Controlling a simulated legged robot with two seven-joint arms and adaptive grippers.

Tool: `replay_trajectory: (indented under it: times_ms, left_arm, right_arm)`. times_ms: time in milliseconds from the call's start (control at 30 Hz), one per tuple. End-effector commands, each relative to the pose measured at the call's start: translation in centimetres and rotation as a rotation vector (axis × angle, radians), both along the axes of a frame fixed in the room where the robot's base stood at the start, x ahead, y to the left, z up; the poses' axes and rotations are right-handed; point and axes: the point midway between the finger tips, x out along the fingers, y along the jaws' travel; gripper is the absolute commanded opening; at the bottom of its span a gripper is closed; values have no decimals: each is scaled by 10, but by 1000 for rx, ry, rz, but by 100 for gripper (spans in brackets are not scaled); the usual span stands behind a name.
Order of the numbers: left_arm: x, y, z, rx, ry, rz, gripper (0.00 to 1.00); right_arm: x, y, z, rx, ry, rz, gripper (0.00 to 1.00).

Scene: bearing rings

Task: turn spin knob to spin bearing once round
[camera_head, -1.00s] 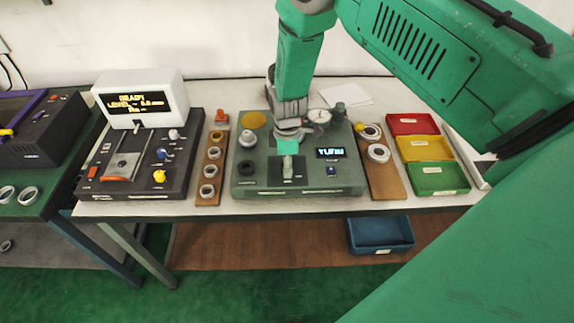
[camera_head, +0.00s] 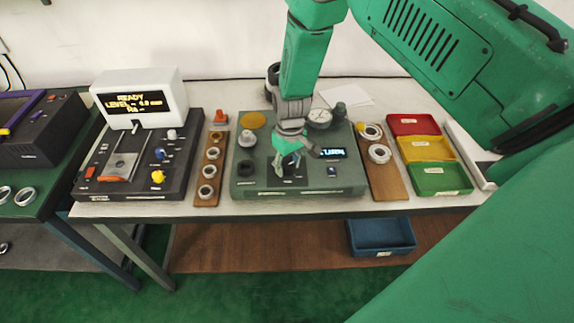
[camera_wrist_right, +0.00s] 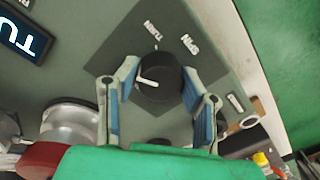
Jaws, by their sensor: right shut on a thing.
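The spin knob (camera_wrist_right: 158,78) is black and round with a white pointer. It sits on a dark plate marked "SPIN" and "TURN". My right gripper (camera_wrist_right: 155,95) is shut on the knob, with one blue-padded finger on each side. In the head view my right gripper (camera_head: 290,165) is over the front middle of the green-grey tester (camera_head: 258,178) and hides the knob. A silvery round part (camera_wrist_right: 72,128) shows behind the fingers in the wrist view; I cannot tell if a bearing is on it. My left gripper is not in view.
A small display (camera_head: 331,153) and a dial gauge (camera_head: 320,117) are close to my gripper. Wooden boards with rings (camera_head: 208,171) stand on both sides of the tester. Red, yellow and green bins (camera_head: 440,180) are at right. A black device with a screen (camera_head: 138,101) is at left.

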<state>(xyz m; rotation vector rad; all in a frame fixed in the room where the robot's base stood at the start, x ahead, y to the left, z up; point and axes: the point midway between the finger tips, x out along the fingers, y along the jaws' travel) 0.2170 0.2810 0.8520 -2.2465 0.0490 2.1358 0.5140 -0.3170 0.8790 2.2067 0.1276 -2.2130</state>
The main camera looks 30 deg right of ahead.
Motion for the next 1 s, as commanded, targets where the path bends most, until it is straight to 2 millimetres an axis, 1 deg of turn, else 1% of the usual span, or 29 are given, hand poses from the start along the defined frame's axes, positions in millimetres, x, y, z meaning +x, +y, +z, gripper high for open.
replay_trajectory:
  times_ms: [33, 700, 1000]
  left_arm:
    - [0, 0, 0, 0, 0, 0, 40]
    - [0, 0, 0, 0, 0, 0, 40]
    - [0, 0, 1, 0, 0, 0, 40]
  right_arm:
    - [4, -1, 2, -1, -9, -43, 7]
    - [4, -1, 3, -1, -10, -670, 7]
    - [4, -1, 3, 0, -12, -878, 7]
